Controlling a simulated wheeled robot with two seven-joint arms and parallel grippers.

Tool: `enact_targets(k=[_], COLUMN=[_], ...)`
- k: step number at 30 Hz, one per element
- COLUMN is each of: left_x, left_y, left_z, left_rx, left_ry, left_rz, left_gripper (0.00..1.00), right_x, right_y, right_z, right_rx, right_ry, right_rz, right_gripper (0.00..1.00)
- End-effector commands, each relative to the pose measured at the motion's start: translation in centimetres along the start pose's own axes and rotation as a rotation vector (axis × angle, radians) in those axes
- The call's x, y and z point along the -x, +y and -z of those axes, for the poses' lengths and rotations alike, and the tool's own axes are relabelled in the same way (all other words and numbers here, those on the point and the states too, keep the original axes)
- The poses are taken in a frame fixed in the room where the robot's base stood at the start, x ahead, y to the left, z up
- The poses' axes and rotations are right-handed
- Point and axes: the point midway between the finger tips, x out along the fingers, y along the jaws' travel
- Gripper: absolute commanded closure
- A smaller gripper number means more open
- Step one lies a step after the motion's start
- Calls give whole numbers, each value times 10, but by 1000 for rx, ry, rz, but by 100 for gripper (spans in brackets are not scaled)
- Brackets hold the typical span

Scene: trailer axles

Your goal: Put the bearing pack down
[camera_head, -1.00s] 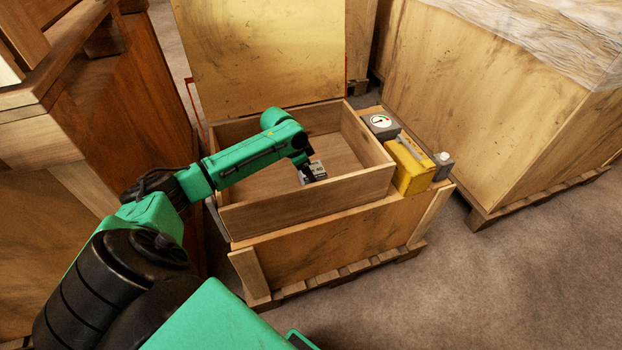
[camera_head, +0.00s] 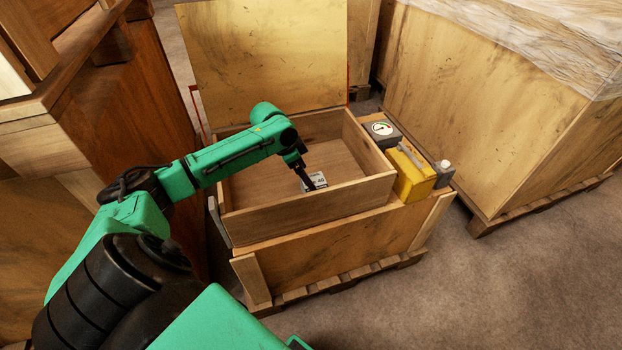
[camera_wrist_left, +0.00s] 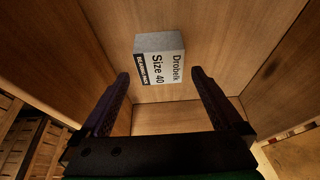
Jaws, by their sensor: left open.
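The bearing pack (camera_wrist_left: 160,62) is a small grey-white box with a black band, labelled "Drobelk Size 40". It sits on the floor of the open wooden box (camera_head: 262,222). It also shows in the head view (camera_head: 318,180), partly hidden by my gripper. My left gripper (camera_head: 307,180) is inside the box, close to the pack. In the left wrist view its two black fingers (camera_wrist_left: 160,78) are spread apart, with the pack beyond their tips and nothing visibly held between them. My right gripper is not in view.
A grey gauge (camera_head: 382,130), a yellow case (camera_head: 410,174) and a small grey item (camera_head: 444,172) stand on the ledge right of the box. A raised lid (camera_head: 265,60) stands behind. Large crates flank both sides; the floor (camera_head: 480,280) at front right is clear.

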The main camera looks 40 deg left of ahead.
Motion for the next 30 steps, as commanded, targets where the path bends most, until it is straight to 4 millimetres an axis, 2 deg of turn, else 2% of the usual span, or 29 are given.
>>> enact_targets(k=[1, 3, 7, 11, 25, 27, 30], left_x=[15, 32, 51, 57, 57, 64, 85], left_y=[-1, -1, -1, 0, 0, 0, 0], left_z=[0, 0, 0, 0, 0, 3, 12], left_rx=[0, -2, -1, 0, 0, 0, 0], left_ry=[-3, -4, -2, -1, 0, 0, 0], left_rz=[3, 2, 1, -1, -1, 0, 0], left_gripper=[0, 0, 0, 0, 0, 0, 0], right_x=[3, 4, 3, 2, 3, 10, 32], right_y=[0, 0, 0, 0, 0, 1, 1], right_z=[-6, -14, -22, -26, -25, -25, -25], right_rx=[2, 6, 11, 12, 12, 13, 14], right_ry=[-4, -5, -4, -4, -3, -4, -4], right_rz=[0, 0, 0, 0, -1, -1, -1], right_gripper=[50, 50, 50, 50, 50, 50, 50])
